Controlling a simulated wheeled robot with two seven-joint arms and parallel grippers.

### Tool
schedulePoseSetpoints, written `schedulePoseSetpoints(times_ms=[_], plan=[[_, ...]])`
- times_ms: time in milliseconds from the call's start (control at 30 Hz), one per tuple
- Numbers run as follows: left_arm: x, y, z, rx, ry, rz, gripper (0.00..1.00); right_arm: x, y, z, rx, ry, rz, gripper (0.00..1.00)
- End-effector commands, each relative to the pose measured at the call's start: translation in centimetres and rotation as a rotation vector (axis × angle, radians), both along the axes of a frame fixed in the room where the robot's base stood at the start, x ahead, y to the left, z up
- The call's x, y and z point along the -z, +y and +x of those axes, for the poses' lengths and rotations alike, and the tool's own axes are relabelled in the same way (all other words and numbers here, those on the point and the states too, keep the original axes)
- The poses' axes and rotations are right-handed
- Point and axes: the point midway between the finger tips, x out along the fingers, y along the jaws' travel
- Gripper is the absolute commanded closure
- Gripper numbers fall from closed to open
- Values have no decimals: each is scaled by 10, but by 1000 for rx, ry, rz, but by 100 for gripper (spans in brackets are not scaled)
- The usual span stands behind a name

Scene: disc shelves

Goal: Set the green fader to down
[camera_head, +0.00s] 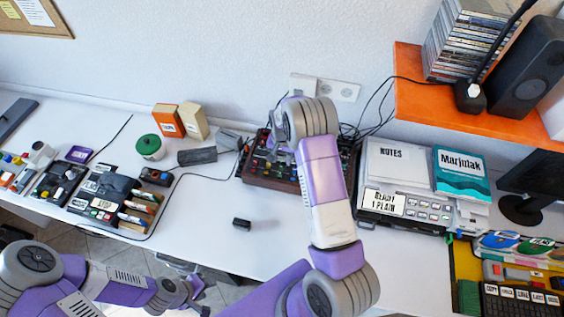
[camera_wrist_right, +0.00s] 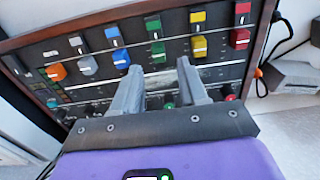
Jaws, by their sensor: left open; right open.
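The fader panel (camera_head: 262,182) is a dark box with wooden sides on the table, partly hidden by my right arm. In the right wrist view it has a row of coloured caps. A green cap (camera_wrist_right: 158,52) sits just beyond my right fingertips, with another green piece (camera_wrist_right: 153,23) above it; I cannot tell which is the fader's cap. My right gripper (camera_wrist_right: 157,72) is open, its fingers over the panel either side of the lower green cap's column. Contact cannot be told. My left gripper (camera_head: 194,290) is open and low at the table's front edge, away from the panel.
Blue (camera_wrist_right: 121,59) and yellow (camera_wrist_right: 199,46) caps flank the green one closely. A small black block (camera_head: 241,223) lies in front of the panel. A paper stack (camera_head: 395,165) stands to the right, a green pot (camera_head: 150,147) to the left. The front middle table is mostly clear.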

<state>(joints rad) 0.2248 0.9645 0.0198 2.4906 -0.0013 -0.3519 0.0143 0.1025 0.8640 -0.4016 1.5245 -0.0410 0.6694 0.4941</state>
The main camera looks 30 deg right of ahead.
Motion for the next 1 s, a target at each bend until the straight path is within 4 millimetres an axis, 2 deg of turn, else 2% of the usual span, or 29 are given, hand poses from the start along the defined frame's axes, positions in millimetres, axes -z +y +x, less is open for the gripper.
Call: schedulePoseSetpoints(times_ms=[100,300,1000], plan=[[-2,0,0,0,0,0,57,-22,0,0,0,-3,0,57],[-2,0,0,0,0,0,57,-39,0,0,0,1,1,57],[-2,0,0,0,-1,0,57,-40,0,-1,0,1,0,57]])
